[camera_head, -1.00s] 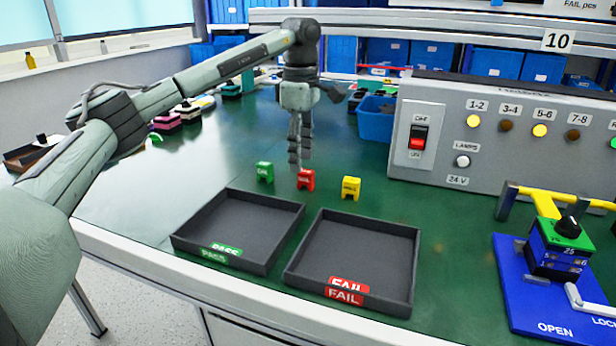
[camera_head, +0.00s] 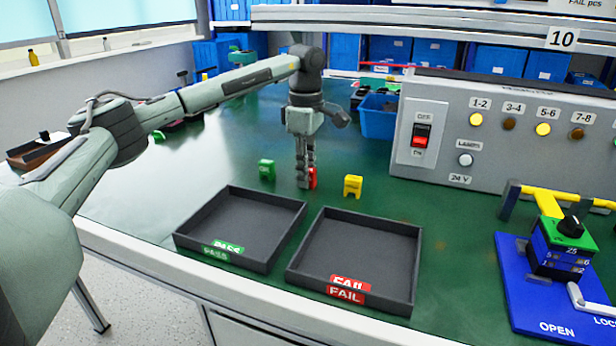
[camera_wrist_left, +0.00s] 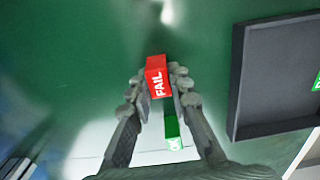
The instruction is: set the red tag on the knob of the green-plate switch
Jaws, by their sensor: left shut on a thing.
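The red tag (camera_head: 313,178) stands on the green bench top behind the trays, partly hidden by my left gripper (camera_head: 304,184). In the left wrist view the red tag (camera_wrist_left: 157,77), marked FAIL, sits between the fingertips of my left gripper (camera_wrist_left: 158,84), which is shut on it. The green-plate switch (camera_head: 566,234), with a black knob (camera_head: 569,226) on top, sits in a blue fixture (camera_head: 520,290) at the right. My right gripper is not in view.
A green tag (camera_head: 266,170) and a yellow tag (camera_head: 352,186) stand either side of the red one. PASS tray (camera_head: 190,239) and FAIL tray (camera_head: 412,270) lie in front. A grey lamp panel (camera_head: 440,150) stands at back right. A yellow clamp (camera_head: 545,198) is beside the switch.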

